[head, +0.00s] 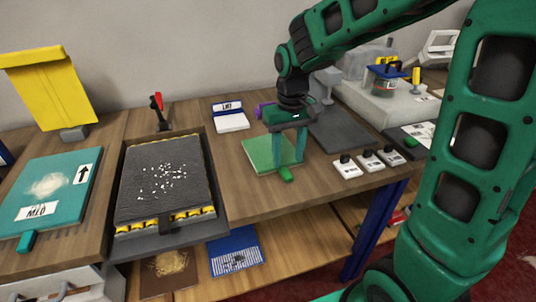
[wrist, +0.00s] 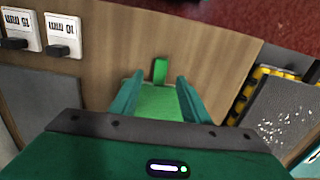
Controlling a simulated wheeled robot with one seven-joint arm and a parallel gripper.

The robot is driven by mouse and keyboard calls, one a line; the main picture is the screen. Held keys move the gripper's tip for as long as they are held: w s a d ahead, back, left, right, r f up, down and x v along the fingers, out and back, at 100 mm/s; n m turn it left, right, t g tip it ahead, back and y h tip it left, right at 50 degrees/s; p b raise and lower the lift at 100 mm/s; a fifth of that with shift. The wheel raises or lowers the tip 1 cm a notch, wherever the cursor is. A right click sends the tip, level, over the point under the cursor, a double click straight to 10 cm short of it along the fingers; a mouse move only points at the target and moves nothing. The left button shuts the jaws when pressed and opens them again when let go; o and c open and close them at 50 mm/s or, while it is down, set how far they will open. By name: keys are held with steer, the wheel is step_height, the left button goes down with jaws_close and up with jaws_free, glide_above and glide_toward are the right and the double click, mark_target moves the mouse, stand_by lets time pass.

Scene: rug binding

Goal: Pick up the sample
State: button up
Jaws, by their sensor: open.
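A flat, square green sample (head: 258,152) with a bright green tab (head: 287,174) on its near edge lies on the wooden table. My gripper (head: 288,162) is over the sample's right part, pointing down, with its two teal fingers apart. In the wrist view the sample (wrist: 157,101) shows between the open fingers (wrist: 156,86), and its tab (wrist: 159,70) sticks out beyond them. Nothing is seen clamped. I cannot tell whether the fingertips touch the sample. The gripper body hides part of it.
A white LM7 block (head: 230,119) stands behind, left of the gripper. A dark grey pad (head: 342,135) and several white labelled blocks (head: 370,160) are to the right. A black tray (head: 136,225) with a speckled grey pad is left. Bare wood (head: 235,198) lies in front.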

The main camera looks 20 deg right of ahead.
mark_target(286, 172)
steer(key=shift+w+f, duration=0.15)
steer(key=shift+f, duration=2.5)
jaws_close()
